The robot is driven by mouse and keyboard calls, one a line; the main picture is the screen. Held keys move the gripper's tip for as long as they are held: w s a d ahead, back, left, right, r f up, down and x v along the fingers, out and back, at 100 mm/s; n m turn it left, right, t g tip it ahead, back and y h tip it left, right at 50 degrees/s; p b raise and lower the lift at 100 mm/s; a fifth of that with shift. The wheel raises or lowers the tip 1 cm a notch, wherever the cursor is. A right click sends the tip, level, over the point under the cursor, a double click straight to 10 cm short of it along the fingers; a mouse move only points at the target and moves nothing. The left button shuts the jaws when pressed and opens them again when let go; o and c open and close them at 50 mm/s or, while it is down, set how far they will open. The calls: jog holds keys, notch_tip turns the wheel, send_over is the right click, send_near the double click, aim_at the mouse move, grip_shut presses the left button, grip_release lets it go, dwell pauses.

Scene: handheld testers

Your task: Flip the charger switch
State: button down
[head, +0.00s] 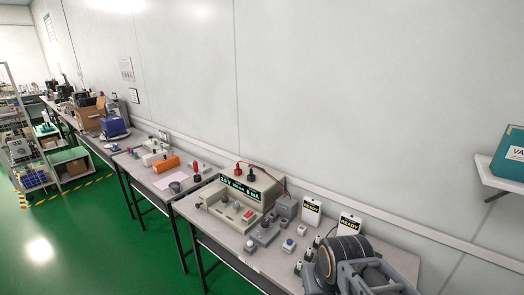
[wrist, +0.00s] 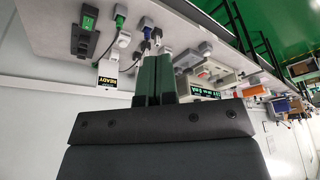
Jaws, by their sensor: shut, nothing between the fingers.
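The readout seems to show volts and 0 mA. Small grey boxes stand in front and beside it, one with a blue button (head: 289,245). I cannot tell for sure which part is the charger switch. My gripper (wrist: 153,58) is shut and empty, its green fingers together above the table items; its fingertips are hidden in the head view.
Two READY cards (head: 311,212) stand by the wall with small dark handheld testers (head: 308,254) before them. A black device with a green screen (wrist: 86,32) lies on the table in the wrist view. A wall shelf (head: 497,177) holds a teal box. More benches run away left.

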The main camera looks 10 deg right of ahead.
jog(key=w+d+f+m+g+b, duration=0.1)
jog(key=w+d+f+m+b, duration=0.15)
jog(key=d+f+b, duration=0.4)
jog(key=w+d+f+m+g+b, duration=0.1)
jog(key=w+d+f+b, duration=0.25)
jog(key=d, duration=0.65)
jog(key=w+d+r+n+t+y+b, duration=0.1)
jog(key=d+n, duration=0.5)
jog(key=n, duration=0.6)
jog(key=shift+w+r+y+b, duration=0.5)
jog(key=shift+w+r+b, duration=0.2)
jog(key=shift+w+r, duration=0.25)
jog(key=shift+n, duration=0.25)
